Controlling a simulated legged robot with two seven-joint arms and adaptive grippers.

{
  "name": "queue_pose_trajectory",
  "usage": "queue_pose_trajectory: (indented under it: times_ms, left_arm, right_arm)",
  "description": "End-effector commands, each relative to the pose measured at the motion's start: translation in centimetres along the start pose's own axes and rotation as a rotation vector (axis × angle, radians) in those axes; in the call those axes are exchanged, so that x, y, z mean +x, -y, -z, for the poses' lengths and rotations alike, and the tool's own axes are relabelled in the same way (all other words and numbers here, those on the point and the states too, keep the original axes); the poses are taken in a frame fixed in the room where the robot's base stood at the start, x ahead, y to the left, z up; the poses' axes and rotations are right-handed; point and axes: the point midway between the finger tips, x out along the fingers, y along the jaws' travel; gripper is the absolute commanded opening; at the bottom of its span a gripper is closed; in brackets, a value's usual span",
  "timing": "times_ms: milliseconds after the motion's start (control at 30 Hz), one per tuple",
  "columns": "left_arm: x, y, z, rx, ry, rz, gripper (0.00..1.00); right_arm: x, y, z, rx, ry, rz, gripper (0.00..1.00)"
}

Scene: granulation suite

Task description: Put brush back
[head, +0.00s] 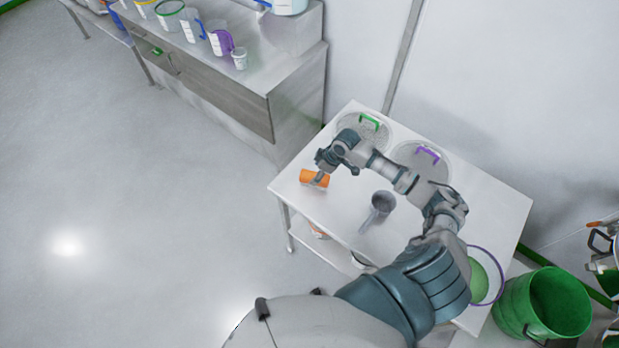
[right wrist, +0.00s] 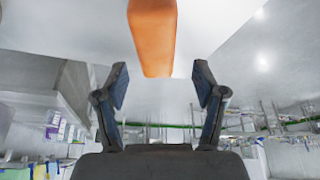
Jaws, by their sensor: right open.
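An orange object (head: 313,177), seemingly the brush, lies near the left corner of the white table (head: 345,215). Its bristles cannot be made out. My right gripper (head: 325,165) is just beside it in the head view, and partly hides the far side of it. In the right wrist view the orange object (right wrist: 153,35) hangs in from the top edge, between and beyond the two spread fingers (right wrist: 160,85). The fingers are open, with nothing between their tips. My left gripper is not in view.
A grey scoop or cup (head: 381,203) stands mid-table under my right arm. Two round sieves with a green handle (head: 370,122) and a purple handle (head: 428,153) lie at the back. A green bin (head: 545,305) stands at right. Floor at left is clear.

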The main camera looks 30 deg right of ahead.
Motion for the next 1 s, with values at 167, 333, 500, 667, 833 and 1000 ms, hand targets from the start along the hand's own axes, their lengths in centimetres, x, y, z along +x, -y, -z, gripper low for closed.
queue_pose_trajectory:
  times_ms: [167,333,500,667,833,1000]
  left_arm:
    - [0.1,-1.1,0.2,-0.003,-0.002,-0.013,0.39]
    - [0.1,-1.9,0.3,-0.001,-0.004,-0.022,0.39]
    - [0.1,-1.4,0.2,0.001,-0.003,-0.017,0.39]
    - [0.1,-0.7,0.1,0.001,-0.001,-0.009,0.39]
    - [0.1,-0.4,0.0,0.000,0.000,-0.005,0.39]
    - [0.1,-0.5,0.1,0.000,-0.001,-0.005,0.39]
  right_arm:
    - [-3.2,0.1,0.1,-0.001,0.000,-0.002,0.70]
    - [-4.6,0.3,0.4,-0.002,0.003,-0.002,0.70]
    - [-4.9,0.4,0.5,-0.002,0.004,-0.002,0.70]
    - [-4.8,0.2,0.2,0.000,0.002,-0.001,0.70]
    - [-4.8,0.1,0.1,0.001,0.001,0.000,0.70]
    - [-3.5,1.9,0.0,-0.007,0.006,0.011,0.70]
